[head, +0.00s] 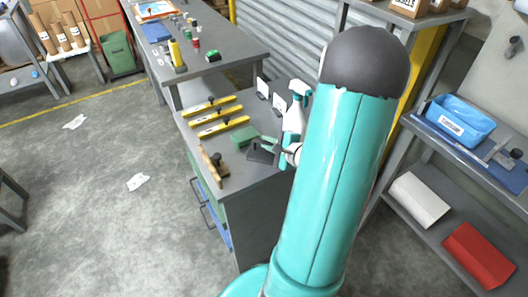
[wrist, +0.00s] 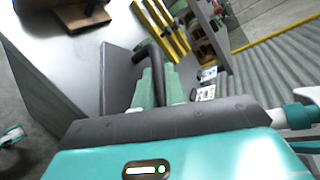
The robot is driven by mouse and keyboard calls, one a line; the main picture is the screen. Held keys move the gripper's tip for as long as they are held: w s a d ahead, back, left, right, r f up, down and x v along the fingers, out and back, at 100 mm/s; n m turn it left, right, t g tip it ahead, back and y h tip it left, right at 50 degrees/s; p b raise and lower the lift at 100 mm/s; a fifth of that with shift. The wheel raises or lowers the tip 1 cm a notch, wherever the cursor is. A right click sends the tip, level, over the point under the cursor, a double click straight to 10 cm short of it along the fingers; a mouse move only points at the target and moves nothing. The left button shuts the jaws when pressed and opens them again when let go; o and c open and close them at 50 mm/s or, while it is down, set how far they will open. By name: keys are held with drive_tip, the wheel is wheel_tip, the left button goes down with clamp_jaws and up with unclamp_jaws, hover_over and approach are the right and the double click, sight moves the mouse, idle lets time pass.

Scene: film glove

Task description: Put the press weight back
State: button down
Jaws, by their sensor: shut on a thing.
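My gripper (head: 270,143) is over the right part of the grey workbench top in the head view. Its green fingers (wrist: 158,88) are shut on the press weight, a dark grey block (head: 261,155) with a black handle (wrist: 150,50). In the wrist view the block's grey side (wrist: 118,75) shows left of the fingers, and the wrist housing hides its lower part. A green block or pad (head: 244,137) lies on the bench just left of my gripper. I cannot tell whether the weight touches the bench.
A wooden tool (head: 213,166) lies at the bench's left edge. Several yellow bars (head: 217,115) lie behind the green pad. A spray bottle (head: 294,117) stands close behind my gripper, partly hidden by my arm. The bench's front top (head: 245,180) is clear.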

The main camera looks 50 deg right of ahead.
sight(264, 152)
drive_tip(key=w+f, duration=0.2)
drive_tip(key=shift+w+f, duration=0.2)
drive_tip(key=shift+f, duration=1.65)
drive_tip(key=c, duration=1.5)
unclamp_jaws()
drive_tip(key=shift+f, duration=0.15)
drive_tip(key=shift+o, duration=0.2)
